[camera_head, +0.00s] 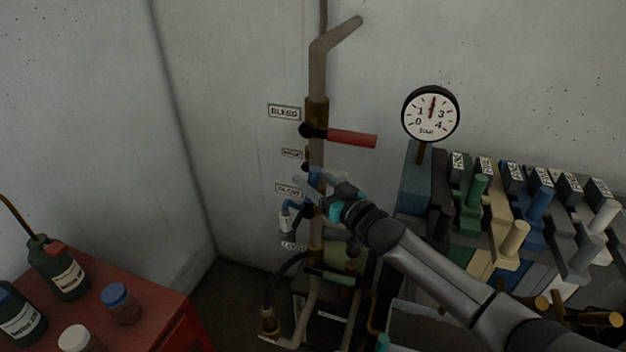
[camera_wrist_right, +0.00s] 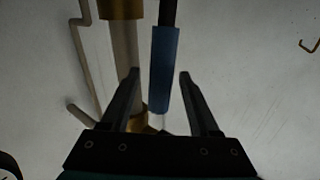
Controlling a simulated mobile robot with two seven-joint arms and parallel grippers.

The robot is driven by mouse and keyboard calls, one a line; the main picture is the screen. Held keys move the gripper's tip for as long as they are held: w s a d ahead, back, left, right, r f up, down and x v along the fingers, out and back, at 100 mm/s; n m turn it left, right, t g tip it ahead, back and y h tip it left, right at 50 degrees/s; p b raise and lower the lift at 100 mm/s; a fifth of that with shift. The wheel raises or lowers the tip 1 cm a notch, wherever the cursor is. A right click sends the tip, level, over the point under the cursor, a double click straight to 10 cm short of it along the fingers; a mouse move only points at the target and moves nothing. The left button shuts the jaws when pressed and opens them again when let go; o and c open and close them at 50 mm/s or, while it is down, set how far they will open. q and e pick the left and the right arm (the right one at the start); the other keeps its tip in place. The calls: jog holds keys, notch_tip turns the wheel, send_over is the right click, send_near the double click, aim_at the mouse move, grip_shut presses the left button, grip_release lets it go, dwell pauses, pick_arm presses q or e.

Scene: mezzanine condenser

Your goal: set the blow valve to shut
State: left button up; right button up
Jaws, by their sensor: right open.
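The blow label (camera_head: 288,189) is on the wall, left of a vertical pipe with brass fittings. Small blue parts (camera_head: 291,206) show beside the pipe near this label, partly hidden by my right gripper. My right gripper (camera_head: 316,186) is at the pipe at the label's height. In the right wrist view, a blue lever sleeve (camera_wrist_right: 164,70) on a dark stem appears between the fingertips of my open gripper (camera_wrist_right: 158,73). I cannot tell whether a finger touches it. The brass-fitted pipe (camera_wrist_right: 124,60) runs just left of it. My left gripper is out of view.
A red lever (camera_head: 350,138) sticks out rightward at the bleed label (camera_head: 284,112). A round gauge (camera_head: 430,115) and a bank of coloured levers (camera_head: 540,200) stand right. A red cabinet (camera_head: 150,300) with bottles is at lower left.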

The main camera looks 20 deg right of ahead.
grip_shut()
dwell(0.6)
dwell(0.9)
